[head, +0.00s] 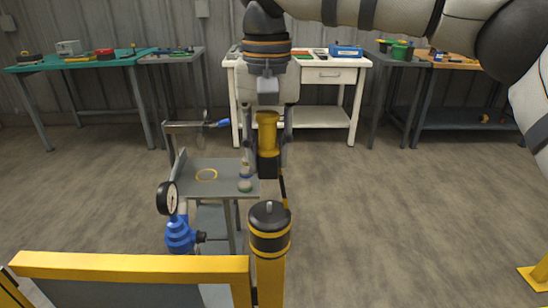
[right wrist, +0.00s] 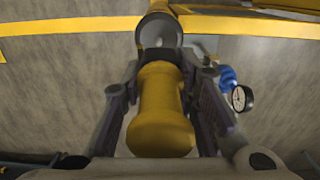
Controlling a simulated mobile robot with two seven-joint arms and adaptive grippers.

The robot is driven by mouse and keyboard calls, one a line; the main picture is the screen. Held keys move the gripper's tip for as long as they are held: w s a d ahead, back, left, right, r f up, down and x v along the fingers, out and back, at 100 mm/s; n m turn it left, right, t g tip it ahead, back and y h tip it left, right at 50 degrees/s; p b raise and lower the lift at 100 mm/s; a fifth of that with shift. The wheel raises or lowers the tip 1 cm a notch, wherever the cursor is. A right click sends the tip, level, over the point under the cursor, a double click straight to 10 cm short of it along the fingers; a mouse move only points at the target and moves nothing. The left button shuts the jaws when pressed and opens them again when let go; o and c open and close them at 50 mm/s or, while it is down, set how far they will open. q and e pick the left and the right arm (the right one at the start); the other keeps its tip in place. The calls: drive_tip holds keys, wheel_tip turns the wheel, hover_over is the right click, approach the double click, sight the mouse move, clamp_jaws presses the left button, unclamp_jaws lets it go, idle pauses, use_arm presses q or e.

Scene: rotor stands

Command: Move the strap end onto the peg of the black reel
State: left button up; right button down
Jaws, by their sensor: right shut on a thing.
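The black reel (head: 269,238) with yellow bands sits on top of a yellow post (head: 269,280). A short light peg (head: 268,207) stands up from its top. My right gripper (head: 267,150) hangs down from above, shut on the yellow grip of the strap end (head: 267,132), which has a black lower part. It is upright, behind and above the reel in the head view, apart from it. A thin dark strap seems to run between them. In the right wrist view the yellow grip (right wrist: 160,115) is between the fingers and hides part of what lies beyond. My left gripper is not in view.
A yellow rail (head: 130,265) runs left of the post.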

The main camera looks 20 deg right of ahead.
sight(270, 173)
wheel_tip(270, 173, down, 4)
drive_tip(key=shift+s+f+b, duration=0.1)
drive_tip(key=shift+s+b, duration=0.05)
drive_tip(key=shift+b, duration=0.4)
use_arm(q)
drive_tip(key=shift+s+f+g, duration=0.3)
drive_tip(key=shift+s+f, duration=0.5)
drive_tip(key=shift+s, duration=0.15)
use_arm(e)
drive_tip(key=shift+f, duration=1.3)
drive_tip(key=shift+f, duration=0.5)
drive_tip(key=c, duration=1.2)
unclamp_jaws()
